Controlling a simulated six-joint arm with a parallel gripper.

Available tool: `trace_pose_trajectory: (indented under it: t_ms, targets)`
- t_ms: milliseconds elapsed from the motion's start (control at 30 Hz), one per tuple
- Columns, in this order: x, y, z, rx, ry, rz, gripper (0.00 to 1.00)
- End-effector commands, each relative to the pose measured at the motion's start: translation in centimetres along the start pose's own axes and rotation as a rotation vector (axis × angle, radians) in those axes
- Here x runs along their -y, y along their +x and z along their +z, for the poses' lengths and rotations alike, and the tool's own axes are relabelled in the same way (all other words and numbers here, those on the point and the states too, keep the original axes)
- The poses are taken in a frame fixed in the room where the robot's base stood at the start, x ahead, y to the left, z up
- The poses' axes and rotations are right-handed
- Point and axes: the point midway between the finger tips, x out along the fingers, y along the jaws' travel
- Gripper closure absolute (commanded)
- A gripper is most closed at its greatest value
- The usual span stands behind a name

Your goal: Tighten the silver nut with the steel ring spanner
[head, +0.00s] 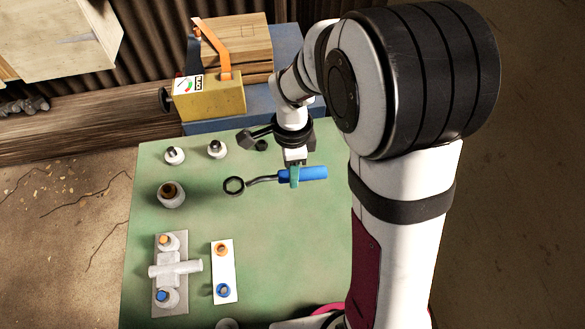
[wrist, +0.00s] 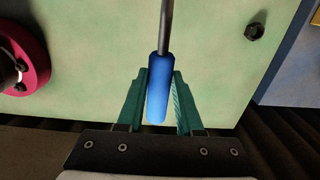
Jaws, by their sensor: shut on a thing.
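My gripper (head: 294,177) is shut on the blue handle (head: 315,173) of the ring spanner and holds it over the green table. The spanner's dark metal shaft runs left to an open ring (head: 234,185), and no nut shows inside the ring. In the wrist view my gripper (wrist: 159,95) has its green fingers on either side of the blue handle (wrist: 159,90); the shaft runs up out of the picture. I cannot tell which fastener is the silver nut. Two pale round mounts with dark tops, one on the left (head: 174,155) and one on the right (head: 216,149), stand at the back.
A loose dark hex nut (wrist: 256,33) lies on the table (head: 300,240). A larger mount with a brown centre (head: 171,195) stands left of the ring. A grey plate (head: 159,240) and a white plate (head: 226,270) carry orange and blue parts. A yellow box (head: 212,98) stands behind.

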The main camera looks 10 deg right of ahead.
Motion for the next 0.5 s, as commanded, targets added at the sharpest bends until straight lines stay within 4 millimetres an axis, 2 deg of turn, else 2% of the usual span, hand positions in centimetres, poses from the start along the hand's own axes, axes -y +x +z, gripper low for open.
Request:
trace_pose_trajectory:
  t_ms: [67,167,400,500]
  targets:
    - [0.8,-0.1,0.5,-0.001,0.034,0.001,1.0]
    - [3.0,-0.1,1.8,-0.008,0.15,0.007,1.0]
    - [8.9,0.1,7.0,-0.036,0.56,0.02,1.0]
    - [10.1,0.1,8.5,-0.045,0.674,0.019,1.0]
